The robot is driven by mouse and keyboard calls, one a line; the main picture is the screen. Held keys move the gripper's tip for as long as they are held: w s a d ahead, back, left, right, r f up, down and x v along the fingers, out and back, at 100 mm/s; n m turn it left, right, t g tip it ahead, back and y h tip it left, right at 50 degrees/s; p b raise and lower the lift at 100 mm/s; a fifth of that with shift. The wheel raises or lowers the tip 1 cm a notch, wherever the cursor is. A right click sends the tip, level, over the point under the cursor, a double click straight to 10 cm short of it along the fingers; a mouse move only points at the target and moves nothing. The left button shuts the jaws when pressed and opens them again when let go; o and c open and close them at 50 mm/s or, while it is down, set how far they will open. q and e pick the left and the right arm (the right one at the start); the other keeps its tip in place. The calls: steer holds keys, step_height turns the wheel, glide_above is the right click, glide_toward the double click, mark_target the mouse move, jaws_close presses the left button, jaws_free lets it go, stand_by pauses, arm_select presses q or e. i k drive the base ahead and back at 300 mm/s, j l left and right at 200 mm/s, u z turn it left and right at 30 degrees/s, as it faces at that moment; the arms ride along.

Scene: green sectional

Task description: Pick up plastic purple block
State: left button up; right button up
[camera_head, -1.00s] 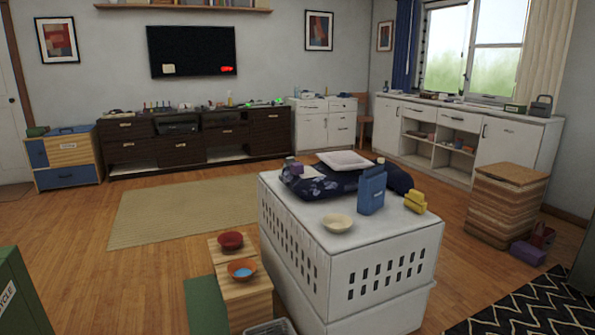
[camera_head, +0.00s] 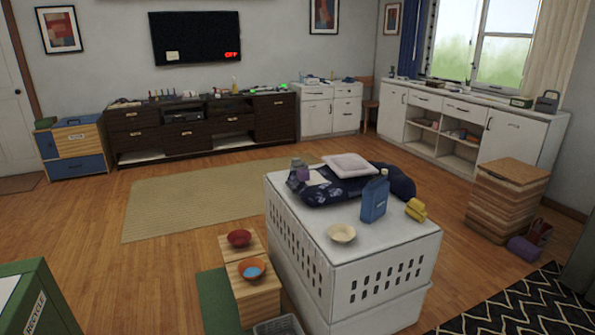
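A small purple block (camera_head: 303,174) appears at the back left of the white slotted crate's top (camera_head: 345,258), beside a dark patterned cushion (camera_head: 352,188) and a small grey item. It is too small to make out its exact shape. Another purple object (camera_head: 523,248) lies on the floor at the right, in front of the wooden box; I cannot tell whether it is a block. Neither of my grippers is in view.
The crate top also holds a cream bowl (camera_head: 342,233), a blue bottle (camera_head: 374,197) and a yellow object (camera_head: 416,209). A wooden stand (camera_head: 254,300) with two bowls is left of it. A green recycle bin (camera_head: 45,300) stands front left. The floor around the beige rug (camera_head: 175,208) is clear.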

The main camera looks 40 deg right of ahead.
mark_target(303, 175)
steer(key=i+j+z, duration=0.1)
steer(key=i, duration=0.55)
steer(key=i+j+z, duration=0.1)
steer(key=i, duration=0.6)
